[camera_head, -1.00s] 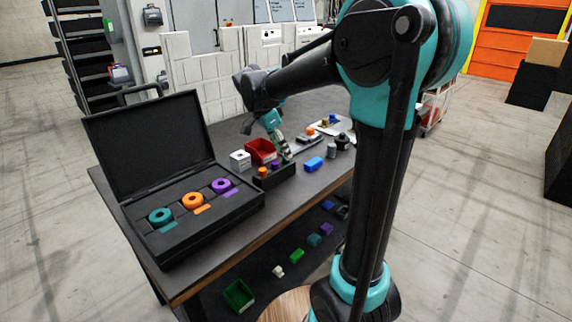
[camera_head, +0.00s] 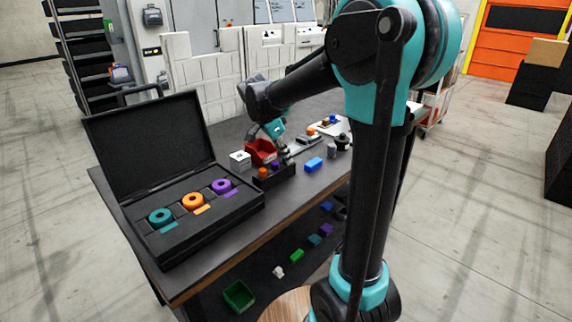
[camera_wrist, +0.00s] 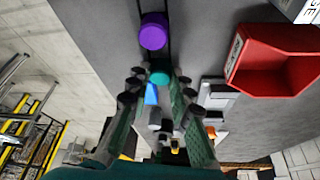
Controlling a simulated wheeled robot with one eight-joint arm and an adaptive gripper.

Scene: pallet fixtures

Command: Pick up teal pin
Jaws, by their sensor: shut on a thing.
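The teal pin (camera_wrist: 160,74) shows between the fingertips of my gripper (camera_wrist: 158,80) in the wrist view. The gripper is shut on it. In the head view my gripper (camera_head: 286,156) is at the far end of a small black holder (camera_head: 280,177). The teal pin is hidden there by the fingers. A purple pin (camera_wrist: 153,31) stands just beyond the teal one in the wrist view. In the head view the purple pin (camera_head: 275,167) and an orange pin (camera_head: 263,173) stand in the holder. I cannot tell whether the teal pin is clear of the holder.
A red bin (camera_wrist: 272,62) is close to the right of the gripper in the wrist view. An open black case (camera_head: 190,240) with teal, orange and purple rings lies at the table's left end. A white cube (camera_head: 240,160) and a blue block (camera_head: 313,164) are near the holder.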

